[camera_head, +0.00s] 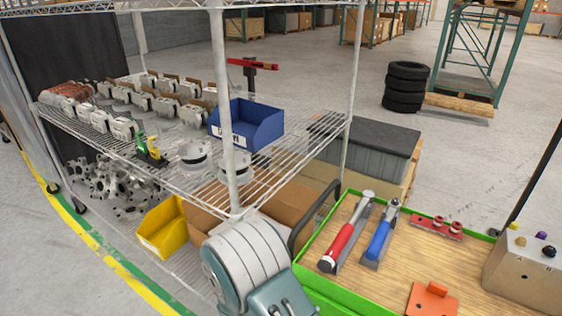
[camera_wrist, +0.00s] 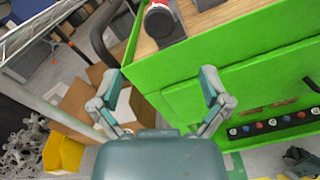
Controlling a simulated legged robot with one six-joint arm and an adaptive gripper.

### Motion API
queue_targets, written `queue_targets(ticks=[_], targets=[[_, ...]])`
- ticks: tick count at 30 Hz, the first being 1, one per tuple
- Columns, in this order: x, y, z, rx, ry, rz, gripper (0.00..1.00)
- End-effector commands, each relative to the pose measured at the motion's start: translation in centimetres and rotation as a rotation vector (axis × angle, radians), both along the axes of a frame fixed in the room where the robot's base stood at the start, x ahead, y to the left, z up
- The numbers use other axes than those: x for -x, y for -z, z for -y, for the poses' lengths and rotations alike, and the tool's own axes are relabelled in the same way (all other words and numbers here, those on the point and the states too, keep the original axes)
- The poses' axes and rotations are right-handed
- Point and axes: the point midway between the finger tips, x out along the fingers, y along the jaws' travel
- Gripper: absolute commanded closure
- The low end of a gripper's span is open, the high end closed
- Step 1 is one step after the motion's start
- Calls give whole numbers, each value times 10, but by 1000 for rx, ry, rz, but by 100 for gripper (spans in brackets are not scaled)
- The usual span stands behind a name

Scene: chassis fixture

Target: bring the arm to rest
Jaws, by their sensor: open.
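My gripper (camera_wrist: 158,86) shows in the wrist view with its two fingers spread wide and nothing between them. It points toward the side of a green workbench, whose front panel (camera_wrist: 250,60) fills the space beyond the fingers. In the head view my arm is at the lower middle, folded near the bench's left edge; the fingers cannot be made out there.
The green bench (camera_head: 335,292) carries a red-handled tool (camera_head: 341,240), a blue-handled tool (camera_head: 381,234) and a button box (camera_head: 527,270). A wire shelf (camera_head: 290,145) holds metal parts and a blue bin (camera_head: 246,126). A yellow bin (camera_head: 163,229) sits lower.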

Motion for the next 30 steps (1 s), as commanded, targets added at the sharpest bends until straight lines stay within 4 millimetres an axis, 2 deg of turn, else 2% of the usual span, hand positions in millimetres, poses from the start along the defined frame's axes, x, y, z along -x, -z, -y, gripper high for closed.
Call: queue_targets(ticks=[2, 7, 15, 22, 30], targets=[[0, -12, 9, -18, 52, 14, 3], [8, -55, 49, -121, 290, 54, 3], [49, -109, 104, -378, 683, 100, 3], [92, -137, 126, -671, 951, 139, 3], [133, -163, 125, -1090, 1165, 198, 3]])
